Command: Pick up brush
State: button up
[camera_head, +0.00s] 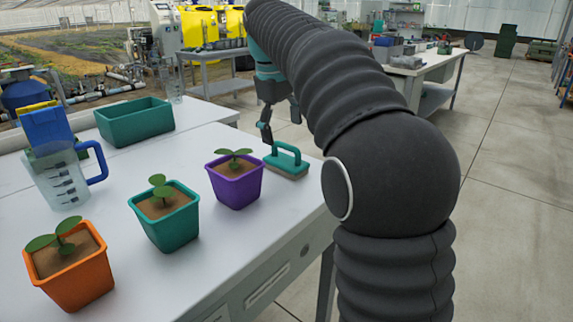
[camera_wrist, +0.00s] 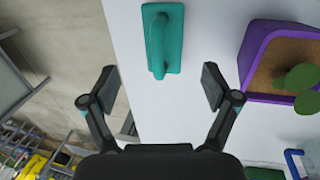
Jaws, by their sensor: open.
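The brush (camera_head: 287,162) has a teal handle and a tan underside. It lies on the white table near the table's right edge, beside the purple pot. In the wrist view the brush (camera_wrist: 164,38) shows from above, beyond and between my fingers. My gripper (camera_head: 268,132) is open and empty, above and just behind the brush in the head view. In the wrist view my gripper (camera_wrist: 158,85) has its two fingers spread wide, apart from the brush.
A purple pot (camera_head: 235,187) with a seedling stands close left of the brush; it also shows in the wrist view (camera_wrist: 255,50). Teal (camera_head: 170,232) and orange (camera_head: 80,284) pots, a clear jug (camera_head: 62,182) and a green bin (camera_head: 135,123) stand farther left.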

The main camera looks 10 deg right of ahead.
aim_at(283, 148)
jog(key=shift+w+d+f+b, duration=0.1)
jog(key=shift+w+f+b, duration=0.1)
jog(key=shift+f, duration=1.1)
jog(key=shift+w+d+f+b, duration=0.15)
jog(key=shift+f+b, duration=0.1)
jog(key=shift+f, duration=1.1)
jog(key=shift+w+d+f+b, duration=0.1)
jog(key=shift+f+b, duration=0.1)
jog(key=shift+f, duration=1.1)
jog(key=c, duration=1.3)
